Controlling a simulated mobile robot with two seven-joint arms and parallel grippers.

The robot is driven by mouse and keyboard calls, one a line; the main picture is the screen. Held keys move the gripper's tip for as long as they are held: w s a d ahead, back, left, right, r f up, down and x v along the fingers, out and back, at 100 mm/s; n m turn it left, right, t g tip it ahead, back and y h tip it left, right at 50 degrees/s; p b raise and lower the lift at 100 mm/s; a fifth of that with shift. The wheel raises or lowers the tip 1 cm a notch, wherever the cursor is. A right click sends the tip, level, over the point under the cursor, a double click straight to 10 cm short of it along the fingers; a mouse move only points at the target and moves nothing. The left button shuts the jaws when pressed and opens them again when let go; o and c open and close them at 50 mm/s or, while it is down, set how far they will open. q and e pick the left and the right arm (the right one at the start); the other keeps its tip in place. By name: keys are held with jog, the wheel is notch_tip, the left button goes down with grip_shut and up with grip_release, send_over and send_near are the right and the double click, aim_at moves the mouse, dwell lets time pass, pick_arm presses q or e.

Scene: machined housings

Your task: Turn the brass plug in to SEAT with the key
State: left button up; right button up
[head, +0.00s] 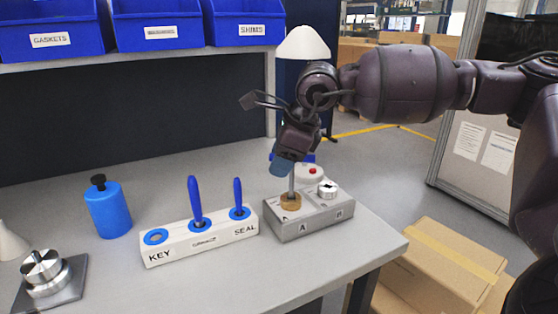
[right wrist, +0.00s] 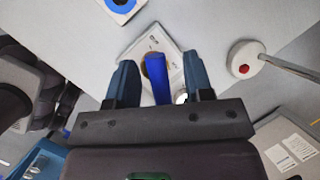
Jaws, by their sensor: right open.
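The brass plug (head: 290,201) sits in position A of the grey block (head: 318,221). The key's metal shank (head: 292,181) stands upright from the plug. The key's blue handle (right wrist: 163,80) shows between the two fingers of my right gripper (right wrist: 162,76). Those fingers are apart, with a gap on each side of the handle. In the head view my right gripper (head: 283,167) is above the plug and hides most of the handle. The KEY hole (head: 156,237) of the white rack (head: 205,247) is empty. The SEAT mark cannot be read. My left gripper is not in view.
Position B holds a silver plug (head: 328,188). A red button (head: 312,171) is behind the block. Two blue-handled tools (head: 196,200) (head: 238,196) stand in the rack. A blue bottle (head: 107,208) and metal part (head: 42,268) are left. The front table edge is clear.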

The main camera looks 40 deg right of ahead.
grip_shut()
jog(key=shift+f+m+h+b, duration=0.15)
jog(key=shift+m+h+b, duration=0.2)
jog(key=shift+m, duration=0.75)
jog(key=shift+m+h, duration=0.25)
jog(key=shift+m, duration=0.15)
